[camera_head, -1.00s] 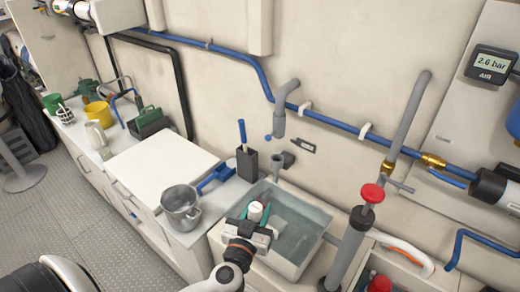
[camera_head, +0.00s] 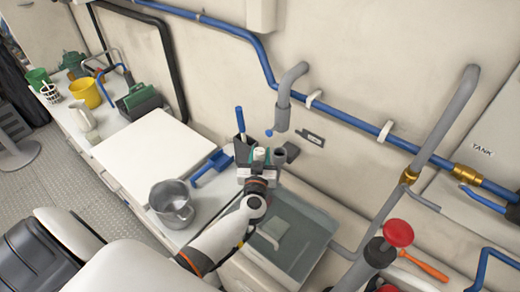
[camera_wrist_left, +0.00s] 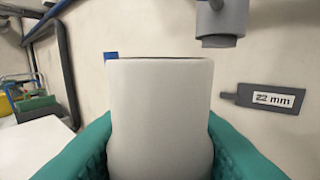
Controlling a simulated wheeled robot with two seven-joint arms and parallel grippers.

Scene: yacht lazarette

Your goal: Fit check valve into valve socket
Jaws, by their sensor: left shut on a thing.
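My left gripper (camera_head: 259,162) is shut on the white check valve (camera_head: 260,154) in front of the wall behind the sink. In the left wrist view the valve (camera_wrist_left: 160,115) is a plain white cylinder, upright between teal finger pads. My right gripper is out of view.
A tag reading "22 mm" (camera_wrist_left: 271,98) is on the wall. A sink with water (camera_head: 310,240) lies below right. A steel pot (camera_head: 171,202), blue scoop (camera_head: 208,168) and white board (camera_head: 150,155) are left. A red-knobbed pump (camera_head: 398,233) stands right.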

